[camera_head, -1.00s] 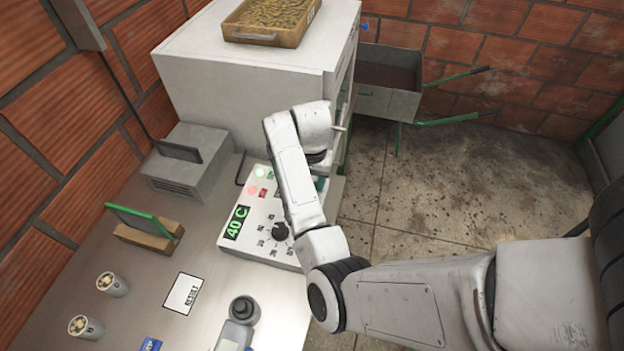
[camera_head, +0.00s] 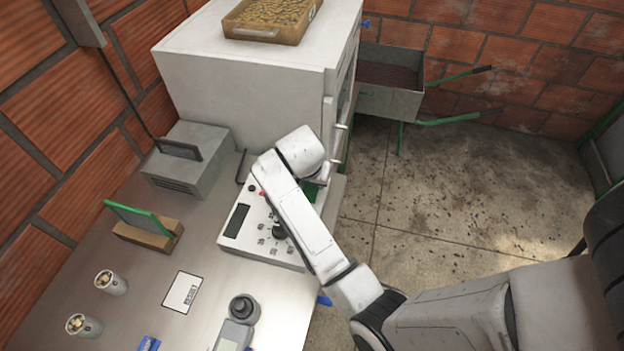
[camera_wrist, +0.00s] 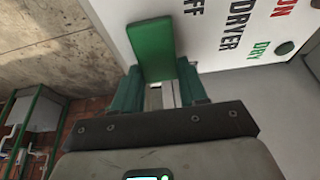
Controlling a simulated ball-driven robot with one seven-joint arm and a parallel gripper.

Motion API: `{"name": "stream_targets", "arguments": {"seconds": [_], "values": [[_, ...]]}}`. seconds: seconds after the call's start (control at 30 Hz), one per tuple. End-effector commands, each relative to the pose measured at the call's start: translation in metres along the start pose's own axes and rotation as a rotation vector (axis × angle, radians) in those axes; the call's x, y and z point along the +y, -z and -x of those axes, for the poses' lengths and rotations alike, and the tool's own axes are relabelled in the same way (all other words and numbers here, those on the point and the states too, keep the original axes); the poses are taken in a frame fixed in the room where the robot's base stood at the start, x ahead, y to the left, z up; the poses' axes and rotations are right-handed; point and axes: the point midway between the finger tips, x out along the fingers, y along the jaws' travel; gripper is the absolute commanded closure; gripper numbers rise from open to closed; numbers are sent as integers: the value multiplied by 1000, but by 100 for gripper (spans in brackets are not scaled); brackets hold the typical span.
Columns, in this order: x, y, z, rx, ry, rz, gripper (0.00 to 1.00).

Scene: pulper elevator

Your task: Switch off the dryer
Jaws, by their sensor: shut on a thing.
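The dryer's control panel (camera_head: 262,247) lies on the metal bench in front of the white dryer (camera_head: 235,75). Its display (camera_head: 237,221) is dark. The wrist view shows the panel's face (camera_wrist: 218,50) with the words DRYER, OFF, RUN and DRY. A green switch lever (camera_wrist: 152,45) stands at the panel's edge beside OFF. My gripper (camera_wrist: 160,88) is shut on this lever, with its green fingers on either side. In the head view my arm hides most of the gripper and the lever; only some green shows at the panel's right end.
A tray of beans (camera_head: 265,20) sits on the dryer. A grey box (camera_head: 188,160), a green-framed stand (camera_head: 145,228), two sample cups (camera_head: 112,283), a card (camera_head: 182,291) and a handheld meter (camera_head: 238,325) are on the bench. A wheelbarrow (camera_head: 390,95) stands behind on open floor.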

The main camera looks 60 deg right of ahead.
Motion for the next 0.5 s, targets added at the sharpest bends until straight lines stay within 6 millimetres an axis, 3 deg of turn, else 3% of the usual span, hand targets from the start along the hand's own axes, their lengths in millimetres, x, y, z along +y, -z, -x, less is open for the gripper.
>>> {"name": "stream_targets", "arguments": {"seconds": [0.3,0.5], "values": [[0,0,0,0,0,-1,32],[0,0,0,0,0,0,32]]}}
